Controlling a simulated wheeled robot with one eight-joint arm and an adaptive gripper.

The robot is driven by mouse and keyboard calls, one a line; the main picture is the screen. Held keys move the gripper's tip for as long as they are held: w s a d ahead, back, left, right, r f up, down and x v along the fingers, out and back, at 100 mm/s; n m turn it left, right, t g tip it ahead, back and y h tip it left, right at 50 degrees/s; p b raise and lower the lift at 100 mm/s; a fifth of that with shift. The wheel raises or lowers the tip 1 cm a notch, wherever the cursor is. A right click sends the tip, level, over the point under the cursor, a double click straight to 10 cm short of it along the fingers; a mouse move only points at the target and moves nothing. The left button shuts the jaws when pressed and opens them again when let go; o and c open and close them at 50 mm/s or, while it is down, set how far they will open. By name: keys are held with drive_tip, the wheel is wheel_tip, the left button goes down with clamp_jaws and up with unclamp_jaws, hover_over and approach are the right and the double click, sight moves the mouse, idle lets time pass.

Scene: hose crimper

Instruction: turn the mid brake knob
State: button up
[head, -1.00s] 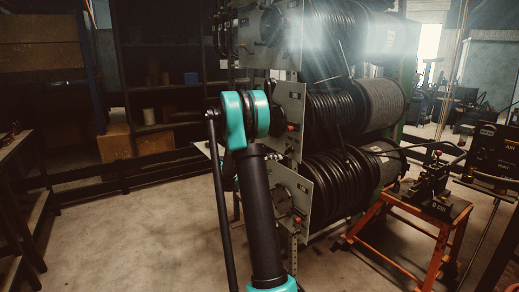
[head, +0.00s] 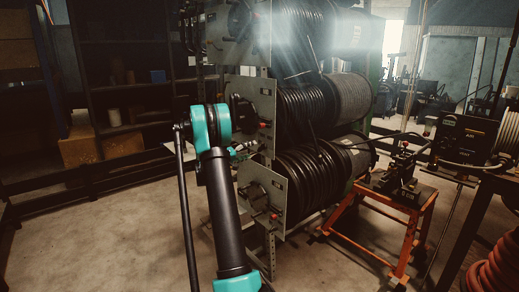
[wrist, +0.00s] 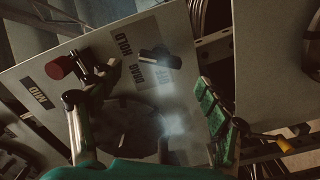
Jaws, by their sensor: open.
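The mid reel's grey side panel (head: 266,92) faces my arm in the head view. In the wrist view the panel (wrist: 190,45) fills the middle and carries a "MID" label (wrist: 37,95). The black brake knob (wrist: 158,57) sits near its upper edge, beside the "HOLD" and "DRAG" labels. My gripper (wrist: 140,95) is open and empty in front of the panel, one finger left, the green-padded finger right. The knob lies above the gap between the fingers; I see no contact. In the head view the gripper is mostly hidden behind my arm.
A yellow-handled part (wrist: 280,143) lies at right. Upper (head: 230,40) and lower (head: 262,190) reel panels are above and below. An orange stand (head: 415,225) stands right; floor at left is clear.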

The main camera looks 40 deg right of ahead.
sight(259, 148)
drive_tip(key=d, duration=0.6)
drive_tip(key=shift+w+d, duration=0.25)
drive_tip(key=shift+d, duration=0.1)
drive_tip(key=shift+c, duration=0.5)
drive_tip(key=c, duration=1.1)
drive_tip(key=shift+n, duration=0.5)
drive_tip(key=n, duration=0.4)
drive_tip(key=shift+n, duration=0.4)
drive_tip(key=n, duration=0.6)
drive_tip(key=shift+f, duration=0.1)
